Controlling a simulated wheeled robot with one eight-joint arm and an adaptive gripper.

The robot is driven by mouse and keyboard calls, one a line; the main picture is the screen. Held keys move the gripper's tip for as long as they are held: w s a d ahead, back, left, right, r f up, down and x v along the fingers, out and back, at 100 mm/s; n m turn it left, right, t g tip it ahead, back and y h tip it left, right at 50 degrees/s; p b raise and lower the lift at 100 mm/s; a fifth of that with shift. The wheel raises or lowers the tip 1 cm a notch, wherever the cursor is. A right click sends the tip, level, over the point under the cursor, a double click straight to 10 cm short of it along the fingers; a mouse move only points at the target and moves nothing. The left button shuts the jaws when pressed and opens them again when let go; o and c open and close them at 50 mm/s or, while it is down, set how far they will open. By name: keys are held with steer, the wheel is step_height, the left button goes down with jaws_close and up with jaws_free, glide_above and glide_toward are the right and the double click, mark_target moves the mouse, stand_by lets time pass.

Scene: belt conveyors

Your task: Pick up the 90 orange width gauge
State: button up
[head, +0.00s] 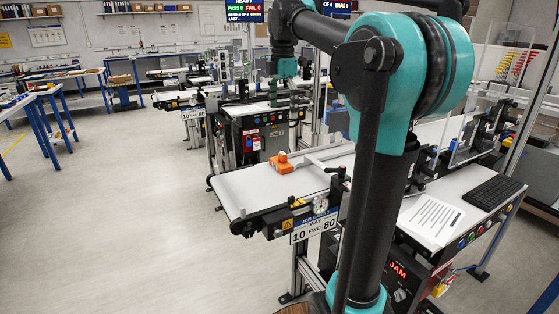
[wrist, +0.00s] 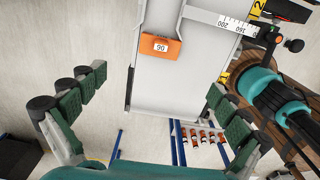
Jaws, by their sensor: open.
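The orange width gauge (head: 281,163) lies on the white belt (head: 250,191) of the nearest conveyor, beside a pale crossbar. In the wrist view the orange gauge (wrist: 160,51) shows at upper middle, with a white label reading 90, upside down. My gripper (wrist: 158,108) is open and empty, its green ribbed fingers spread wide to left and right. The gauge appears beyond the fingertips, between their lines, and nothing touches it. In the head view my gripper hangs behind the belt, above and apart from the gauge, and its fingertips are hard to make out.
A pale crossbar (head: 327,160) with a printed scale (wrist: 237,26) reaches over the belt near the gauge. A sign plate (head: 314,229) and dark knobs line the belt's near end. A keyboard (head: 491,192) and paper sheet (head: 431,218) lie at right. Open floor is at left.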

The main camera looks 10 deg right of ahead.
mark_target(282, 153)
step_height(282, 153, down, 16)
steer(key=shift+f, duration=0.25)
steer(key=c, duration=1.3)
steer(key=shift+r, duration=0.1)
